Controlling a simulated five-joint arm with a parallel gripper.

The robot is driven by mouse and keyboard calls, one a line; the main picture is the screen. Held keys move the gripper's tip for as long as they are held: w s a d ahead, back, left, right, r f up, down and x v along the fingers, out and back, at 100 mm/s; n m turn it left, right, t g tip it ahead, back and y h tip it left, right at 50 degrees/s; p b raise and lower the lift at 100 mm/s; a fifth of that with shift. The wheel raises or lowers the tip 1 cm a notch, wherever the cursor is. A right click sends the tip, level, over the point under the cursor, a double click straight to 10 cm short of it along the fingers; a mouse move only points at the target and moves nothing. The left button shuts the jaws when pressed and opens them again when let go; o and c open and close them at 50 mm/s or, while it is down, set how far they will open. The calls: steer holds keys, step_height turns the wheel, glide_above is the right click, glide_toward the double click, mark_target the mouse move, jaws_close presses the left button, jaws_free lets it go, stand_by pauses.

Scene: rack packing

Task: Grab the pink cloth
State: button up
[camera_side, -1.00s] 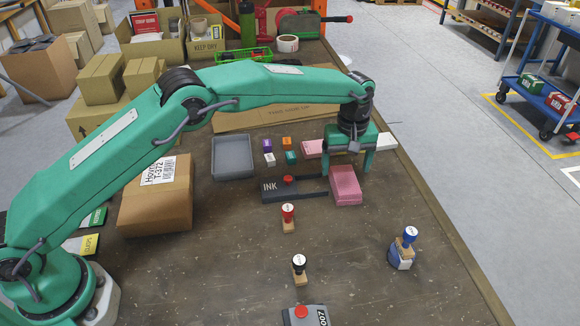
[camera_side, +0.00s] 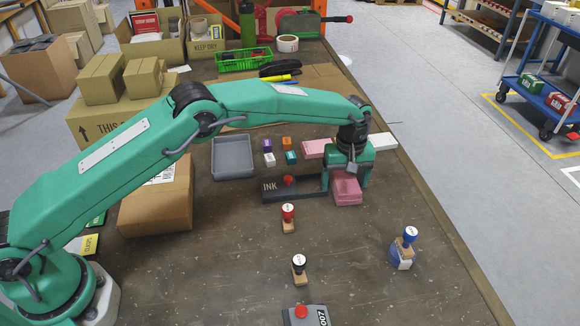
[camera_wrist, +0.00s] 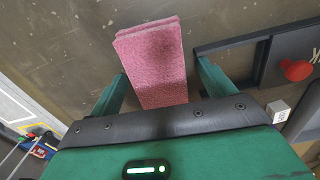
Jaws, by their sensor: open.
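The pink cloth (camera_side: 347,192) is a folded, thick rectangular block lying on the table, right of the black ink pad. My gripper (camera_side: 348,184) is directly over it, pointing down, with one finger on each side. In the wrist view the cloth (camera_wrist: 155,62) lies between my two open fingers (camera_wrist: 160,84), with a gap on each side. The left finger is closer to the cloth than the right one. The top rear of the cloth is hidden by my gripper in the side view.
The ink pad tray (camera_side: 292,188) with a red knob is just left of the cloth. Another pink block (camera_side: 317,148) and a white block (camera_side: 383,141) lie behind. A grey tray (camera_side: 232,157) is at left.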

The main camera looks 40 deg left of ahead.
mark_target(346, 180)
steer(key=shift+c, duration=0.2)
steer(key=c, duration=1)
steer(key=shift+c, duration=0.2)
steer(key=shift+r, duration=0.15)
steer(key=shift+r, duration=0.75)
step_height(346, 180, up, 3)
steer(key=shift+s+d+f, duration=0.1)
steer(key=shift+d+f, duration=0.05)
steer(key=s+d+r, duration=0.6)
steer(key=s, duration=0.3)
steer(key=shift+s+d+r, duration=0.15)
steer(key=shift+d+r, duration=0.1)
steer(key=shift+r, duration=0.05)
